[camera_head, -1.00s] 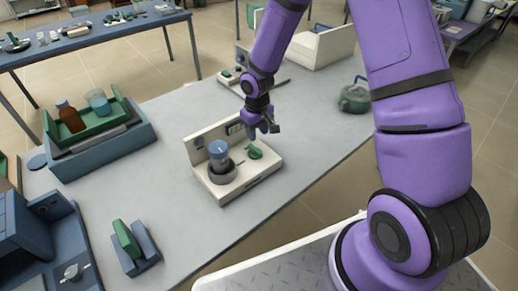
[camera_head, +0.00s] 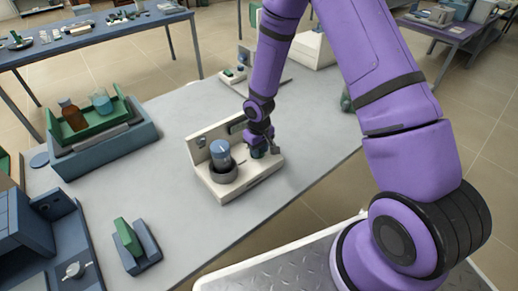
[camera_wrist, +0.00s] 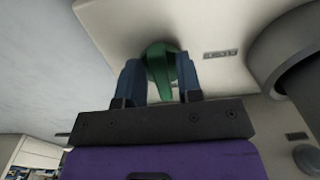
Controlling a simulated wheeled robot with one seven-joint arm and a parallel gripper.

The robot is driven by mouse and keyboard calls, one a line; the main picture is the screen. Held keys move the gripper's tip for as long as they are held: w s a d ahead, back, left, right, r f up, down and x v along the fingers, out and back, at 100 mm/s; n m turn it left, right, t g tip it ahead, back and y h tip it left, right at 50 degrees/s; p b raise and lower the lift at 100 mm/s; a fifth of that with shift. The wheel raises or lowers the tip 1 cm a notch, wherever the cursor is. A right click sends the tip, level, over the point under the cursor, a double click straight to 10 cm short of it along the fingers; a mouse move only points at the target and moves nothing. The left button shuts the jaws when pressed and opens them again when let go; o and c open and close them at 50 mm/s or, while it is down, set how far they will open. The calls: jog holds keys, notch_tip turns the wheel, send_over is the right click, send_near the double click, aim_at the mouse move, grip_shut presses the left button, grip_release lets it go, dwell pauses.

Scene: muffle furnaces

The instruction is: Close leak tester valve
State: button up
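The leak tester (camera_head: 235,185) is a cream L-shaped unit on the grey bench. A blue-capped cylinder (camera_head: 219,153) stands in its dark round holder. Its green valve handle (camera_wrist: 163,88) shows in the wrist view, with a rounded head and a narrow lever. My gripper (camera_head: 260,151) is down at the right end of the tester and mostly hides the valve in the head view. In the wrist view its two blue fingers (camera_wrist: 161,75) stand apart, one on each side of the handle. I cannot tell whether they touch it.
A blue tray with a green rack (camera_head: 118,120) holding a brown bottle and a flask stands at the left. A small green and blue block (camera_head: 138,247) and a blue machine (camera_head: 45,235) are at the front left. Bare bench lies between them and the tester.

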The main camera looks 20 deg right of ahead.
grip_shut()
jog(key=shift+n, duration=0.4)
jog(key=n, duration=0.3)
jog(key=shift+w+d, duration=0.1)
jog(key=shift+d, duration=0.1)
jog(key=n, duration=0.3)
jog(key=shift+w+d+n, duration=0.15)
jog(key=shift+n, duration=0.15)
jog(key=n, duration=0.5)
jog(key=shift+w+d, duration=0.1)
jog(key=shift+w, duration=0.15)
jog(key=n, duration=0.5)
jog(key=shift+w, duration=0.25)
jog(key=shift+n, duration=0.4)
